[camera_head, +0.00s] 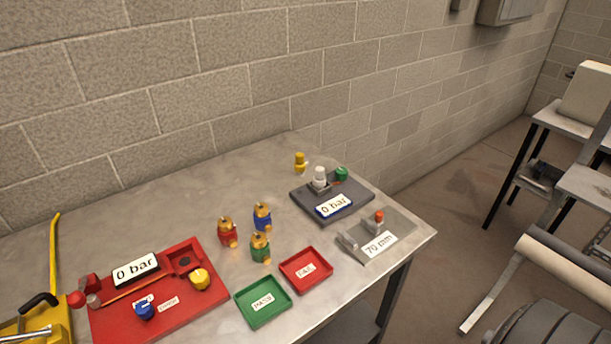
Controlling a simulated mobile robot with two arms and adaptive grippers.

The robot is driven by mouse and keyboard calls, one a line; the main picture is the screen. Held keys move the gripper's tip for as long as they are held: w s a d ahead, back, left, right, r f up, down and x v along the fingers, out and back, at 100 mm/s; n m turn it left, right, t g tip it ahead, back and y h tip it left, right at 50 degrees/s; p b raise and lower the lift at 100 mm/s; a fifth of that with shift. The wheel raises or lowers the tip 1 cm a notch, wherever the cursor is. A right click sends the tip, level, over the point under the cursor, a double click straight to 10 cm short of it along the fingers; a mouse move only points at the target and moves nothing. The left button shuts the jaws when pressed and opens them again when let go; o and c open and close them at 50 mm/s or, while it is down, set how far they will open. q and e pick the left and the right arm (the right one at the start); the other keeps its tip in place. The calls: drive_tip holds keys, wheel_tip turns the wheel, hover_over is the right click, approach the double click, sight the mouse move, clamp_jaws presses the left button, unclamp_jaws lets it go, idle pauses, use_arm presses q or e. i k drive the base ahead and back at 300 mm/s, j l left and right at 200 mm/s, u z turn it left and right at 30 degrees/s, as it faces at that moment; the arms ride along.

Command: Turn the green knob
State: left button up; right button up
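The green knob (341,173) is small and sits at the back right of a dark grey plate (352,207) on the table. A pale cylindrical fitting (320,178) stands on the same plate to its left. A display (333,206) reading "0 bar" is at the plate's front. A bit of red shows just below the knob. Neither of my grippers is in view, so nothing is seen touching the knob.
A grey table (175,205) stands against a block wall. It holds a red test board (120,318), green (263,301) and red (306,270) trays, several coloured valves (262,217), and a grey "70 mm" block (392,235). Dark cylindrical parts (550,322) fill the lower right.

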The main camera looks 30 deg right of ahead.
sight(341, 173)
drive_tip(key=z, duration=1.25)
drive_tip(key=i+l+u, duration=0.1)
drive_tip(key=l, duration=0.25)
drive_tip(key=i+l+u, duration=0.1)
drive_tip(key=l, duration=0.25)
drive_tip(key=i+l+u, duration=0.1)
drive_tip(key=i+l, duration=0.15)
drive_tip(key=l, duration=0.15)
drive_tip(key=i+l+u, duration=0.1)
drive_tip(key=l, duration=0.3)
drive_tip(key=i+l+u, duration=0.15)
drive_tip(key=l, duration=0.25)
